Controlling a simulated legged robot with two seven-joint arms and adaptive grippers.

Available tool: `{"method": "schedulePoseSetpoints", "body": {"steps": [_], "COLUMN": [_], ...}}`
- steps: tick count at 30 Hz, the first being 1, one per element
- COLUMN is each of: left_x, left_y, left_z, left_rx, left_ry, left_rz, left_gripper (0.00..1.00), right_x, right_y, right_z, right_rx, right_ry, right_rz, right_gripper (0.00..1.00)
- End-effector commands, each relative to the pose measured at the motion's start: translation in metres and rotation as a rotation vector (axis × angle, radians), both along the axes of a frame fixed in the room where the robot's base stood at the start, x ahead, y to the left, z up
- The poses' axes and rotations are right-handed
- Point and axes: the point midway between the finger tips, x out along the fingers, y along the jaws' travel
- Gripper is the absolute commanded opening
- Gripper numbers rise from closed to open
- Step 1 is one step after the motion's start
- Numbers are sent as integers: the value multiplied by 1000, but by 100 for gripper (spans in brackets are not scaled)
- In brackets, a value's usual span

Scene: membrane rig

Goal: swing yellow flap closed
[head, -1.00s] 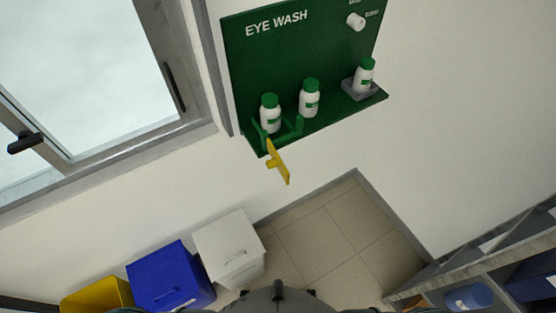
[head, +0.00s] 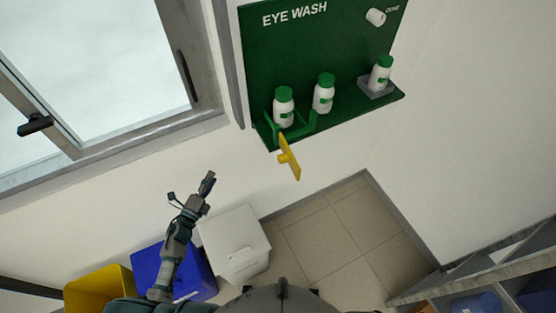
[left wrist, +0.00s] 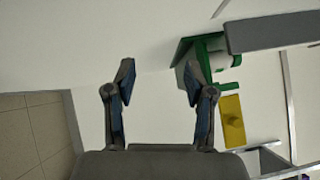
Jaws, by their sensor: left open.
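The yellow flap (head: 289,158) sticks out from the front edge of the green eye wash station (head: 325,60), below the leftmost bottle (head: 284,106); it stands swung open. In the left wrist view the yellow flap (left wrist: 232,121) is right of the fingers, apart from them, beside the green holder (left wrist: 195,65). My left gripper (head: 190,192) is to the left of and lower than the flap in the head view, with free space between. Its two fingers (left wrist: 160,85) are spread with nothing between them. My right gripper is out of view.
More white bottles with green caps stand on the station's shelf, in the middle (head: 324,95) and at the right (head: 380,75). A window (head: 100,70) is at the left. White (head: 235,245), blue (head: 195,270) and yellow (head: 100,290) bins stand below. A shelf unit (head: 480,265) is at lower right.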

Motion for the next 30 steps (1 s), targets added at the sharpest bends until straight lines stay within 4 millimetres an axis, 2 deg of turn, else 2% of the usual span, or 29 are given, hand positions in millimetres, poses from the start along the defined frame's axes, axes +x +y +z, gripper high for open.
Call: {"method": "schedulePoseSetpoints", "body": {"steps": [1, 3, 6, 9, 14, 20, 30], "left_x": [-2, -21, -53, -75, -84, -70, -35], "left_y": [-16, -45, -75, -88, -98, -128, -201], "left_z": [55, 115, 156, 167, 171, 174, 174], "left_rx": [192, 502, 860, 1089, 1213, 1207, 1201], "left_ry": [-191, -462, -748, -914, -998, -998, -996], "left_rz": [-105, -251, -404, -494, -545, -543, -542], "left_gripper": [54, 54, 54, 54, 54, 54, 54], "right_x": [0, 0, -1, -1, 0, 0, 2], "right_y": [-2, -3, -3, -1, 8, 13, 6], "right_z": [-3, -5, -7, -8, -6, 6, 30], "right_rx": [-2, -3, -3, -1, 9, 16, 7], "right_ry": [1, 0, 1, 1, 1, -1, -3], "right_rz": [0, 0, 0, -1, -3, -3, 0], "right_gripper": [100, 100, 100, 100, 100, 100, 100]}}
